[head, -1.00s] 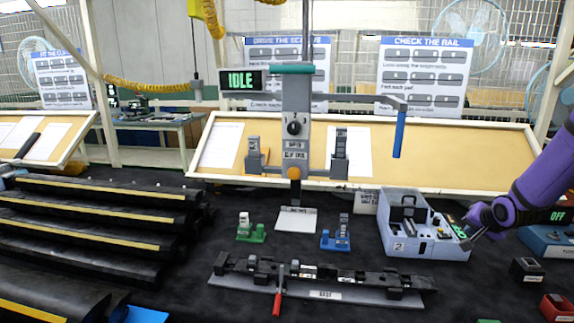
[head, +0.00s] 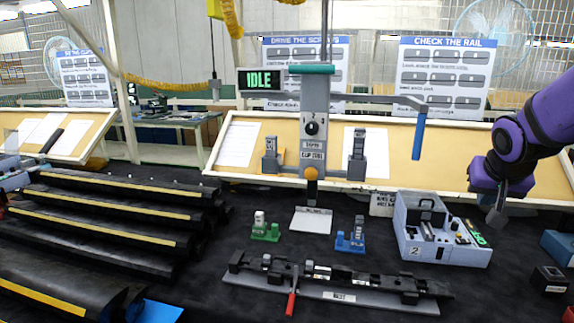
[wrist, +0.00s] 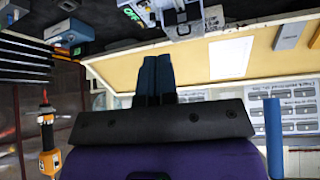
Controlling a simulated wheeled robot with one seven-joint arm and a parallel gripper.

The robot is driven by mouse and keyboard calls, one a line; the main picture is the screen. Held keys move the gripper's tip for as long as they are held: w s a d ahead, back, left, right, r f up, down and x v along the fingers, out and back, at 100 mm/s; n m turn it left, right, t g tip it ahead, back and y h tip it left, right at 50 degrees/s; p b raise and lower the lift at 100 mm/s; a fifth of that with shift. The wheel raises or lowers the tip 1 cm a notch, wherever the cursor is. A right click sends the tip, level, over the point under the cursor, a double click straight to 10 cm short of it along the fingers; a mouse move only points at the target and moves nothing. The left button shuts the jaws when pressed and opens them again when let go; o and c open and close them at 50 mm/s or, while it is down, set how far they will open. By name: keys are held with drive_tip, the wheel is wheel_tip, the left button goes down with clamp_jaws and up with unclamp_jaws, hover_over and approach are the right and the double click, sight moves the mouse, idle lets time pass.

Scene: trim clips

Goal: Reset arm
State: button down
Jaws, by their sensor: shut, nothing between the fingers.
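My purple arm enters the head view from the right edge. My gripper (head: 497,214) hangs at its end, pointing down, just right of and above the grey box marked 2 (head: 418,250). In the wrist view my gripper (wrist: 157,62) shows two dark blue fingers side by side, shut with nothing between them. The grey box also shows in the wrist view (wrist: 182,22), beyond the fingertips. I see no contact between my gripper and any object.
The black table holds a rail assembly (head: 335,278) with a red-handled lever, a green fixture (head: 265,231) and a blue fixture (head: 350,240). A clip tool stand (head: 314,100) reads IDLE. Black padded rolls (head: 110,215) fill the left. A tan board (head: 470,160) stands behind my gripper.

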drive_tip(key=s+a+r+n+y, duration=0.1)
drive_tip(key=s+a+r+n, duration=0.1)
drive_tip(key=s+a, duration=0.3)
drive_tip(key=s+a+r+n+g+y, duration=0.1)
drive_tip(key=s+a, duration=0.5)
drive_tip(key=s, duration=0.8)
wheel_tip(320, 180, up, 3)
drive_tip(key=shift+s+a+f+n+y, duration=0.15)
drive_tip(key=shift+s+a+n+y, duration=0.25)
drive_tip(key=shift+n, duration=0.5)
